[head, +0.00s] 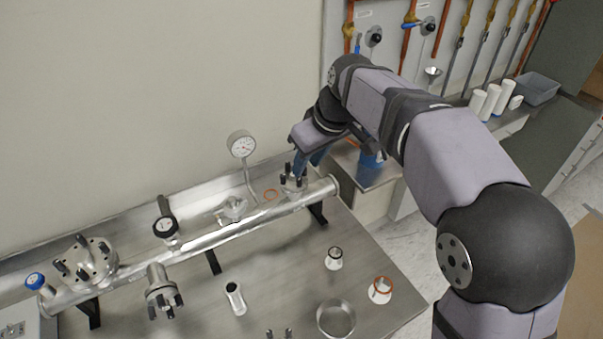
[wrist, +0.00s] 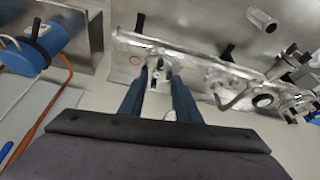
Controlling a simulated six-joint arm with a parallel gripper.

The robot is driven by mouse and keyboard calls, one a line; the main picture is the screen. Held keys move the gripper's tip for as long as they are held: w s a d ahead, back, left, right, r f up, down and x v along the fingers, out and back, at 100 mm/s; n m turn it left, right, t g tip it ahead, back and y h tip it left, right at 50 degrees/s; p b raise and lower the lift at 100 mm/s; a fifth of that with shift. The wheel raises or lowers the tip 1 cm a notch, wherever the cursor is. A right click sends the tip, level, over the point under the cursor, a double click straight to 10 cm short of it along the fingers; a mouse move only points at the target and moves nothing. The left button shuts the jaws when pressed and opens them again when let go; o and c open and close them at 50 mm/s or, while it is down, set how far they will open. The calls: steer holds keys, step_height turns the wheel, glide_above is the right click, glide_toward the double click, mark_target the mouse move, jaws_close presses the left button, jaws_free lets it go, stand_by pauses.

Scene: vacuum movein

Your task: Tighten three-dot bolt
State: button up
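A small flange with dark upright bolts (head: 291,181) sits on top of the long steel tube (head: 235,231) near its right end. In the wrist view the flange (wrist: 159,72) shows between and just beyond my finger tips. The dot marks on the bolts are too small to read, so I cannot tell which is the three-dot bolt. My gripper (head: 303,168) is at this flange, coming from the upper right. In the wrist view its two blue fingers (wrist: 160,82) stand apart with a gap between them. The fingers partly hide the flange and its bolts.
A dial gauge (head: 241,146) stands behind the tube, with a clamp (head: 232,210) and an orange ring (head: 270,195) nearby. A larger bolted flange (head: 92,262) is at the left. Loose fittings (head: 335,258) and a round dish (head: 336,318) lie on the front of the bench.

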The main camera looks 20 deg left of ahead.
mark_target(301, 180)
steer(key=shift+p+x, duration=0.65)
steer(key=shift+x, duration=2.55)
jaws_close()
